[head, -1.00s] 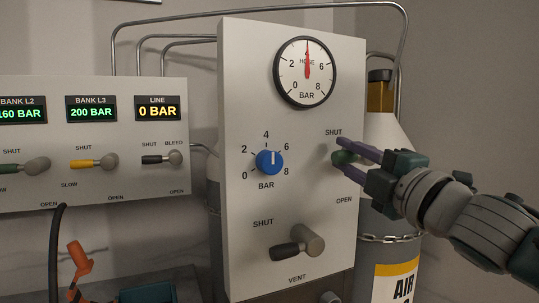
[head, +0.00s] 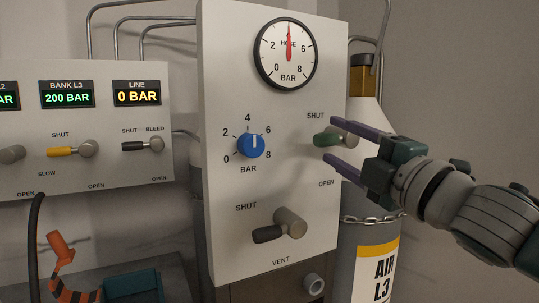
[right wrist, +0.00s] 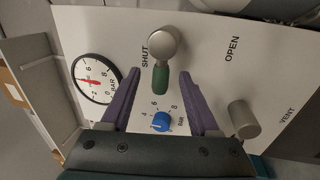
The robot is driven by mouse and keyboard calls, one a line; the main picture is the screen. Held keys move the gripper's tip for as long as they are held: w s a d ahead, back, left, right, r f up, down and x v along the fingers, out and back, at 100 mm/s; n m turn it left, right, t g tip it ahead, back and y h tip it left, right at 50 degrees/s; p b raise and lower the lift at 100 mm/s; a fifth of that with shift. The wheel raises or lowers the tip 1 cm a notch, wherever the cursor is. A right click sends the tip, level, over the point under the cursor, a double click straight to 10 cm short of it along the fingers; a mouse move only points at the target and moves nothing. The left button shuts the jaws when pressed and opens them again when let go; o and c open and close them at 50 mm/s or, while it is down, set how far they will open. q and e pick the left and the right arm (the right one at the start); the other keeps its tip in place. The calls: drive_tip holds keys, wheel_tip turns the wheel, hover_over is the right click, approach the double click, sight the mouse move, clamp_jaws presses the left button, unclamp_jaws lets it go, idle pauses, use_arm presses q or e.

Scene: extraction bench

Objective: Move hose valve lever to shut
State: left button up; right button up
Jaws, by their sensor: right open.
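The hose valve lever (head: 326,140) is a short green handle on a grey hub, on the right of the white panel between the SHUT and OPEN labels. It points left, roughly level, in the head view. My right gripper (head: 330,141) is open, one purple finger above the lever and one below, with clear gaps. In the right wrist view the green lever (right wrist: 160,80) shows between the spread fingertips, apparently touching neither. My left gripper is not in view.
The panel also bears a hose gauge (head: 287,53), a blue regulator knob (head: 251,146) and a dark vent lever (head: 268,234). A chained air cylinder (head: 376,259) stands behind at right. A gauge panel (head: 98,165) stands at left.

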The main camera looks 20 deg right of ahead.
drive_tip(key=b+v, duration=0.1)
drive_tip(key=v, duration=0.6)
drive_tip(key=shift+s, duration=0.2)
drive_tip(key=s+f+m+g+h+p, duration=0.4)
drive_tip(key=s+f+m+g, duration=0.25)
drive_tip(key=f+m, duration=0.35)
drive_tip(key=s+a+f+m+g+y+p, duration=0.1)
drive_tip(key=s+a+f+m+g+p, duration=0.15)
drive_tip(key=s+a+g, duration=0.4)
drive_tip(key=s+a+f+m+g+y+p, duration=0.1)
drive_tip(key=s+a+f+m+g+y, duration=0.2)
drive_tip(key=s, duration=0.6)
wheel_tip(320, 180, up, 37)
drive_tip(key=m+h+p, duration=0.1)
drive_tip(key=p, duration=3.6)
drive_tip(key=shift+s+a+r+g, duration=0.2)
drive_tip(key=shift+s+r+g, duration=0.1)
drive_tip(key=shift+s, duration=0.15)
